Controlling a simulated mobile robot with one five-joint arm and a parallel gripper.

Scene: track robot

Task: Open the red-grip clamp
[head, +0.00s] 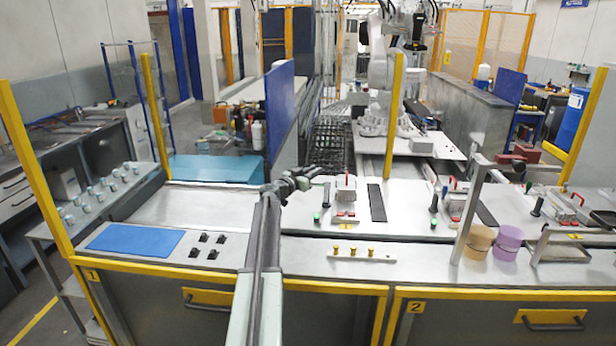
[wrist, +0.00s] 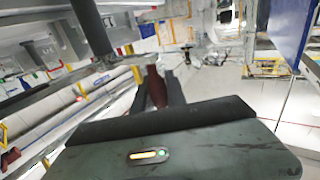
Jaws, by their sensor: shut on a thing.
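The clamp stands on the bench panel by the yellow number 1 plate, with a pale block and red parts (head: 345,190). My gripper (head: 314,173) reaches in from the left, at the clamp's upper left. In the wrist view a dark red grip (wrist: 156,86) sits between the two fingers of my gripper (wrist: 158,92), which are shut on it. The clamp's lower parts are hidden in the wrist view. How far the clamp arm is tilted is too small to tell.
A green button (head: 317,217) and a dark strip (head: 377,203) flank the clamp. Brass pegs (head: 371,251) stand in front. Similar clamps with red handles (head: 455,186) stand to the right. A blue mat (head: 135,240) and black pieces (head: 205,240) lie left.

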